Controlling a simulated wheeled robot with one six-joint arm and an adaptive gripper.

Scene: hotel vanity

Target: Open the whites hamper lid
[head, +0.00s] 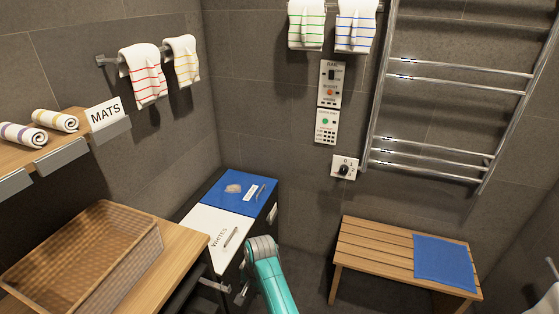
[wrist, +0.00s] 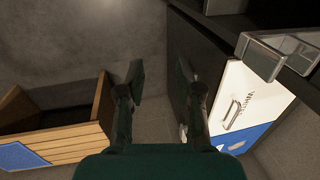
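The hamper has a white lid (head: 208,222) marked WHITES, with a bar handle (head: 231,237), and a blue lid (head: 239,192) behind it. The white lid lies flat and looks closed. In the wrist view the white lid (wrist: 239,82), its handle (wrist: 232,111) and the blue lid (wrist: 240,145) are at the right. My gripper (wrist: 160,84) is open with nothing between its fingers. It is beside the hamper's dark side, apart from the handle; its right finger overlaps that side in the picture. In the head view my arm's end hides the fingers.
A wooden counter (head: 186,246) with a wicker basket (head: 60,241) stands left of the hamper. A chrome bar (wrist: 273,58) shows near the hamper in the wrist view. A slatted bench (head: 372,252) with a blue mat (head: 443,262) stands right. Floor between hamper and bench is clear.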

